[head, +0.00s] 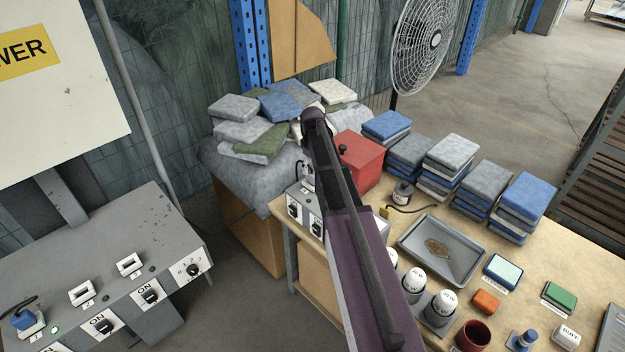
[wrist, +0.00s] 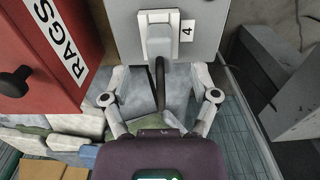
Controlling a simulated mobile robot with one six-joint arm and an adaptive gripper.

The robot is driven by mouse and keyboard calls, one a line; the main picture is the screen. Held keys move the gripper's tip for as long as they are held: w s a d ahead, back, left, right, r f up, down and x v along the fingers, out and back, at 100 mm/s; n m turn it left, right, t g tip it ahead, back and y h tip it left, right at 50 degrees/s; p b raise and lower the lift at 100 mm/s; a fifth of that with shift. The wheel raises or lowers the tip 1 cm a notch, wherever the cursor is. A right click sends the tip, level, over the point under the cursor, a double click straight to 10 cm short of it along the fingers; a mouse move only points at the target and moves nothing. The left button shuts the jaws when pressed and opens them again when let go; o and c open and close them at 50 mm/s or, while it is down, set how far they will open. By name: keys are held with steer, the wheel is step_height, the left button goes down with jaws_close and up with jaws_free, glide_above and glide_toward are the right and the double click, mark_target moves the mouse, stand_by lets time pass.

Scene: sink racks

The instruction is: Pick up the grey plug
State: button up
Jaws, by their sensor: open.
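The grey plug (wrist: 160,42) sits in a pale socket on the grey box face, beside a label reading 4, in the wrist view. A dark cable (wrist: 160,85) runs from it towards my gripper. My gripper (wrist: 161,78) is open, one finger on each side of the cable and apart from it, with the fingertips just short of the plug. In the head view my own arm covers the gripper and I cannot make out the plug; part of the grey box (head: 295,208) with switches shows beside the arm.
A red box (wrist: 45,55) marked RAGS stands close to the left finger; it is also in the head view (head: 361,160). Piles of folded cloths (head: 270,115) lie behind. The bench holds a metal tray (head: 478,262), a yellow plug (head: 385,211) and cloth stacks (head: 450,160).

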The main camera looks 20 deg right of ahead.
mark_target(312, 173)
steer(key=shift+f, duration=0.1)
steer(key=shift+w+f+b, duration=0.1)
steer(key=shift+f+b, duration=2.4)
steer(key=shift+b, duration=0.1)
jaws_close()
